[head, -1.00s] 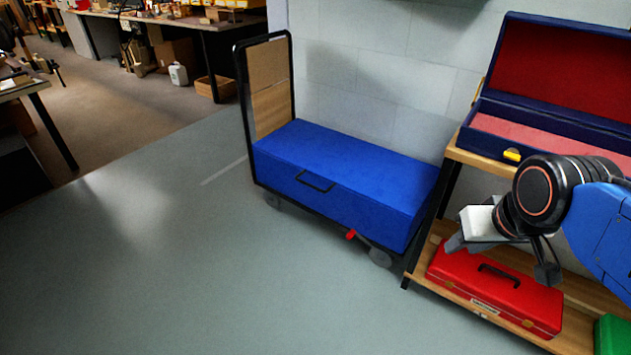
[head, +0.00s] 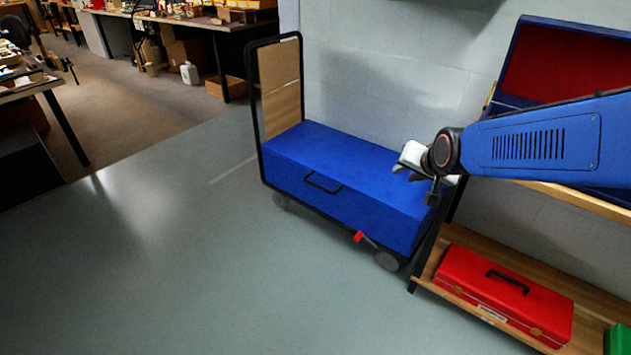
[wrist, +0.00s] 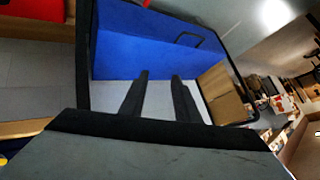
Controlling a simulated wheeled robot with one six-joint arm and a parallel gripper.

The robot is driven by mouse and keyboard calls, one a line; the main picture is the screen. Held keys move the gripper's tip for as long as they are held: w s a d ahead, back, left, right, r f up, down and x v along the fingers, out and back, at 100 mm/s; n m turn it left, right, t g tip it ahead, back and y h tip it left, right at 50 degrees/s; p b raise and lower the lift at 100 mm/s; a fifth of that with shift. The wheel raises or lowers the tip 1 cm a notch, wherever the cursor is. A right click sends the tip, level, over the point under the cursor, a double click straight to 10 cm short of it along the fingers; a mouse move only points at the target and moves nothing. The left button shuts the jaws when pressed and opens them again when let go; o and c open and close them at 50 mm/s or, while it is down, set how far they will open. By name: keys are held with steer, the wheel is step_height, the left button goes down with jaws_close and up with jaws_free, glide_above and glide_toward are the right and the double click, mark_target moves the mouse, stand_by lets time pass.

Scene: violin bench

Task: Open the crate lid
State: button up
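The blue crate (head: 330,185) stands on a black-framed trolley, with its flat top closed and a thin black handle (head: 323,183) on its front face. My gripper (head: 403,160) is above the crate's right end in the head view, apart from it as far as I can see. In the wrist view its two dark fingers (wrist: 159,76) are spread with nothing between them, pointing toward the blue crate (wrist: 140,42). The handle (wrist: 190,38) also shows there, beyond the fingertips and to their right. My arm hides part of the bench on the right.
The trolley's upright frame (head: 303,85) rises at the crate's left end. A wooden shelf unit at right carries an open red-lined case (head: 565,60) above and a red toolbox (head: 505,293) below. A wall stands behind. The floor (head: 210,270) in front is clear.

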steer(key=w+a+f+m+t, duration=0.2)
steer(key=w+a+f, duration=0.25)
steer(key=w, duration=0.25)
steer(key=w+a+f+m+t, duration=0.1)
steer(key=w+a+f+m, duration=0.1)
steer(key=w+a+f, duration=0.45)
steer(key=w+a+f+m+t, duration=0.2)
steer(key=w+f, duration=0.1)
steer(key=w, duration=0.6)
steer(key=a+f+m+t+y, duration=0.1)
steer(key=a+f+m+t, duration=0.3)
steer(key=f, duration=0.7)
steer(key=a+f+t+y, duration=0.15)
steer(key=a+f, duration=0.35)
steer(key=f, duration=0.6)
steer(key=x, duration=1.6)
steer(key=shift+w+h, duration=0.25)
steer(key=shift+h, duration=0.1)
steer(key=shift+r, duration=0.1)
jaws_close()
